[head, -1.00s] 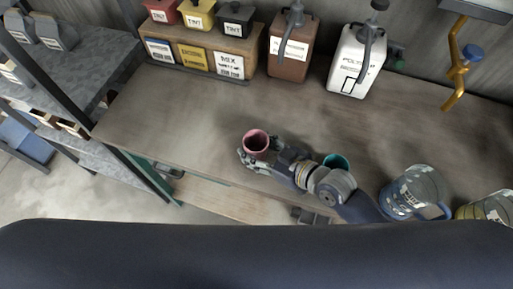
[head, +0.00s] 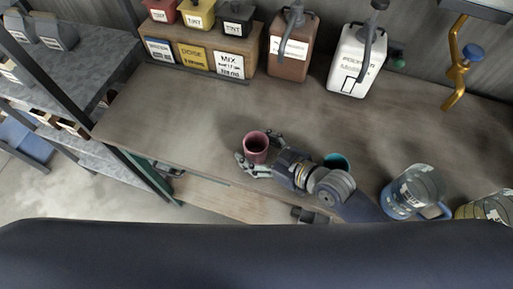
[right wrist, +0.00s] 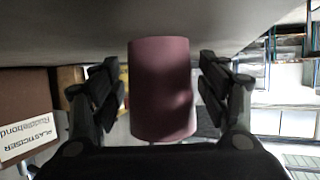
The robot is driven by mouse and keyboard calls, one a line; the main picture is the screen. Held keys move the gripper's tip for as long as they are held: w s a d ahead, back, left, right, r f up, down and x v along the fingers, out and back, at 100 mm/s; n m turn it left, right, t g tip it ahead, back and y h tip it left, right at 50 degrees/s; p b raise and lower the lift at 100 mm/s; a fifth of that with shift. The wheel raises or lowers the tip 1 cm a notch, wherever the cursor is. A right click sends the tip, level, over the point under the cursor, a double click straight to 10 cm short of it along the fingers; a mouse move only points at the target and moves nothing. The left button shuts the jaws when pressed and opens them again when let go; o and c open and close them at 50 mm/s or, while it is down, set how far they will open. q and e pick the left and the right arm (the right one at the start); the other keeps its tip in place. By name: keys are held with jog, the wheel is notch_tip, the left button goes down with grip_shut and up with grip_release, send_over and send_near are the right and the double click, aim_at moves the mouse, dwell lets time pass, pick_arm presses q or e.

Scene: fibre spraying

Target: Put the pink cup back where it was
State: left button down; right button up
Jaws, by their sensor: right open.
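The pink cup (head: 256,148) stands upright on the brown workbench (head: 190,125), near its front edge, in the head view. My right gripper (head: 259,154) is open around the cup, with one finger on each side. In the right wrist view the cup (right wrist: 161,90) sits between the two fingers, with a gap visible on both sides; this view appears upside down. A teal cup (head: 337,162) stands on the bench behind my right wrist and is partly hidden by it. My left gripper is not in view.
A clear jug (head: 414,190) and a yellowish container (head: 487,207) stand at the right. A tint box (head: 205,45), a brown pump bottle (head: 290,50) and a white pump bottle (head: 355,62) line the back. The bench's middle and left are clear.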

jog(key=b+v, duration=0.1)
jog(key=v, duration=0.5)
jog(key=shift+d+f, duration=0.1)
jog(key=shift+d, duration=0.05)
jog(key=shift+s+d+r+b, duration=0.3)
jog(key=shift+s+d+r, duration=0.1)
